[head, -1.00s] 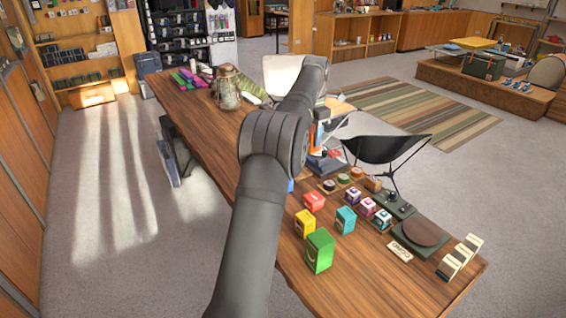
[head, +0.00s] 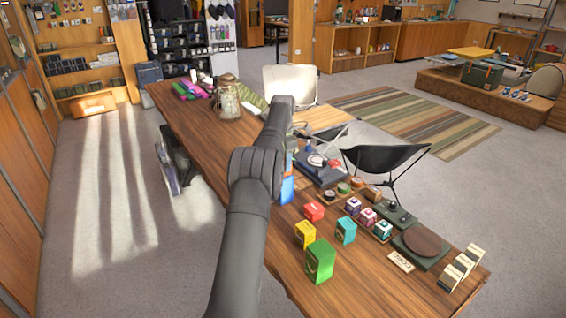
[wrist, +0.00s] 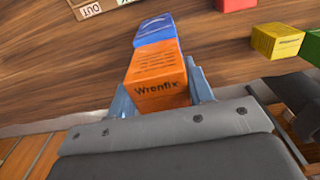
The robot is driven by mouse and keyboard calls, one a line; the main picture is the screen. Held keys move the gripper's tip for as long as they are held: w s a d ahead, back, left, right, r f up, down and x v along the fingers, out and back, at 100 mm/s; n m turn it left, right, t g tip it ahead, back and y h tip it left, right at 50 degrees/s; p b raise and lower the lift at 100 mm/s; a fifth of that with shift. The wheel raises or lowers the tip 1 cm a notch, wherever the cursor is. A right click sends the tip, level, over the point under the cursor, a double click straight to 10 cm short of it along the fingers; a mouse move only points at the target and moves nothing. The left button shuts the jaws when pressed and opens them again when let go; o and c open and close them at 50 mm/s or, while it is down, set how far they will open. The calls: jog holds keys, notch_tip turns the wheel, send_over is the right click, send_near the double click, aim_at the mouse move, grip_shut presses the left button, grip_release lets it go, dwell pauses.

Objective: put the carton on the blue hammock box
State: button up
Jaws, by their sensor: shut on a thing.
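The orange carton marked "Wrenfix" (wrist: 158,78) is held between the two fingers of my gripper (wrist: 161,92) in the wrist view. The blue hammock box (wrist: 155,29) shows just beyond the carton, with its near part covered by it. I cannot tell whether the two touch. In the head view the blue box (head: 287,190) stands on the wooden table, partly behind my arm.
Red (head: 314,211), yellow (head: 305,235), teal (head: 346,230) and green (head: 320,262) boxes stand on the table (head: 380,285) right of the blue box. Several small boxes and a round brown plate (head: 420,243) lie further right. A card marked "OUT" (wrist: 92,9) lies beyond in the wrist view.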

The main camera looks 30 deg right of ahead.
jog(key=shift+f, duration=0.2)
jog(key=shift+f, duration=0.1)
jog(key=o, duration=1.1)
jog(key=shift+c, duration=0.2)
jog(key=shift+r, duration=3.85)
